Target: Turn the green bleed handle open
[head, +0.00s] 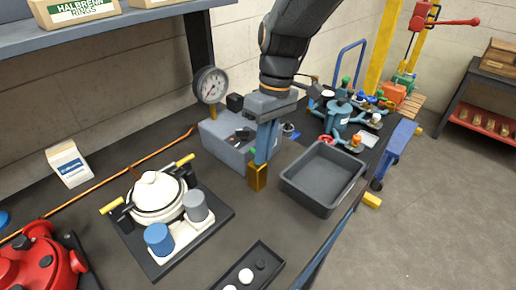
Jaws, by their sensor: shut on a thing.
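A grey block unit (222,143) with a round pressure gauge (210,85) stands near the back of the bench. My gripper (258,177), with brass-coloured fingertips, points down at the front right of this block. A small bit of the green bleed handle (253,152) shows beside the fingers. The gripper is shut on it. The fingers hide most of the handle, so its angle cannot be told.
A grey empty tray (322,207) lies just right of my gripper. A blue valve assembly (342,113) with coloured knobs stands behind it. A white lidded pot (157,195) with yellow handles and a small dark tray (225,284) are in front. A shelf (110,30) overhangs the back left.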

